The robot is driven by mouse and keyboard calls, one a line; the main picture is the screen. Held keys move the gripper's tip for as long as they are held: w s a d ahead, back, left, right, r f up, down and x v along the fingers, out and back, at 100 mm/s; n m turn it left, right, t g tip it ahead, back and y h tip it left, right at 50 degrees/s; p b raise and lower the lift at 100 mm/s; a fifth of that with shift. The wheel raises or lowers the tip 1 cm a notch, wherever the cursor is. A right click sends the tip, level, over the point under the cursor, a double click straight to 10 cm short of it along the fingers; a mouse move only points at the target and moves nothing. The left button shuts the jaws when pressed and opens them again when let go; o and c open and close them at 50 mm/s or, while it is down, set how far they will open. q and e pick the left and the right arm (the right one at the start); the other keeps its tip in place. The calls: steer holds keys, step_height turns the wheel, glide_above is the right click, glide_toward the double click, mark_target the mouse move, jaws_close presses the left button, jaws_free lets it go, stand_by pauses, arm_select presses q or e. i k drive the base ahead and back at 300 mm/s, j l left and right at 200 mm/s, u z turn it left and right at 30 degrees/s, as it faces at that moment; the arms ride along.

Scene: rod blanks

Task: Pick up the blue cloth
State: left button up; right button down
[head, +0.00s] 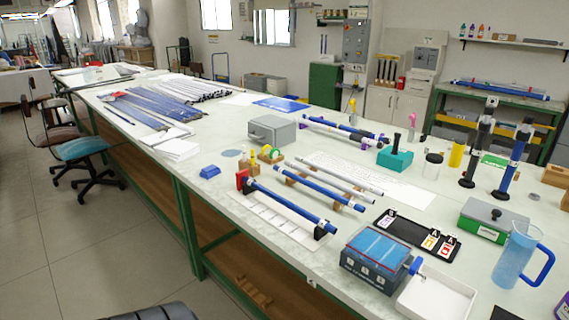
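I cannot surely pick out a blue cloth. A flat blue rectangular piece (281,104) lies on the far part of the long worktable, behind the grey metal box (272,130); I cannot tell whether it is cloth or a folder. A small flat grey-blue patch (231,153) lies on the table left of the grey box; its material is also unclear. Neither of my grippers shows in the head view.
The long pale worktable (215,200) holds blue rods on holders (290,205), a blue-topped box (375,260), a white tray (437,296), a blue jug (516,255) and upright stands (480,140). A chair (85,150) stands at the left. Floor is clear at lower left.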

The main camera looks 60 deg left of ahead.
mark_target(208, 172)
steer(key=u, duration=2.3)
steer(key=i+j, duration=0.25)
steer(key=i, duration=0.2)
steer(key=i+j+u, duration=0.1)
steer(key=i+j, duration=0.15)
steer(key=i, duration=0.2)
